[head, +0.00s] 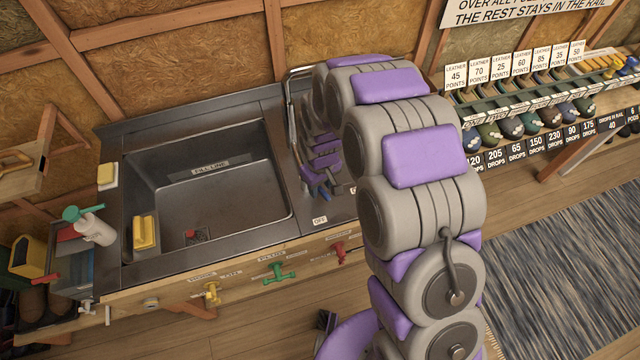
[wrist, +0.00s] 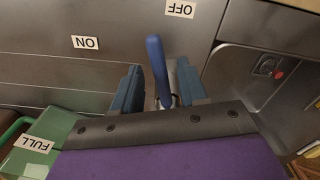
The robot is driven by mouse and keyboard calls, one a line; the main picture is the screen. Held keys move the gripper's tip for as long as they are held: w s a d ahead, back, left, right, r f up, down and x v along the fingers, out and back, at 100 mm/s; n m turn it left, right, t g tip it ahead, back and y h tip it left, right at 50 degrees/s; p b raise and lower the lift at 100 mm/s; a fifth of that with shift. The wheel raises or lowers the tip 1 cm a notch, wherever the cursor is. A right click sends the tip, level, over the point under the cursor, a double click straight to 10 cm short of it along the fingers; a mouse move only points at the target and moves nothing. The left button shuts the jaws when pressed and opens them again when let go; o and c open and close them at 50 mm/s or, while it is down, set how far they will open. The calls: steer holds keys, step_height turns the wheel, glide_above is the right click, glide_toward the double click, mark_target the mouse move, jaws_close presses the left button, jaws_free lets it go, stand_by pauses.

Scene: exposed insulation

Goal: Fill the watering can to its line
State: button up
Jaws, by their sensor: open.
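My gripper (wrist: 160,88) is open, with one finger on each side of an upright blue lever (wrist: 157,68). I cannot tell whether either finger touches it. The lever stands on the metal counter between an ON label (wrist: 85,42) and an OFF label (wrist: 181,8). In the head view my gripper (head: 320,186) is over the counter right of the sink. A green object with a FULL label (wrist: 38,150) shows at the lower left of the wrist view, probably the watering can; the arm hides that place in the head view. Its water level is not visible.
The metal sink (head: 215,185) has a FILL LINE label on its back wall. A tall tap pipe (head: 292,115) stands close to my arm. Yellow (head: 211,292), green (head: 277,273) and red (head: 340,252) valves line the front. A white bottle (head: 95,228) stands at the left.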

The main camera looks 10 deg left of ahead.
mark_target(320, 188)
steer(key=shift+r, duration=0.1)
step_height(320, 188, up, 17)
steer(key=p, duration=0.1)
steer(key=shift+p, duration=0.4)
steer(key=shift+a, duration=0.1)
stand_by(6.6)
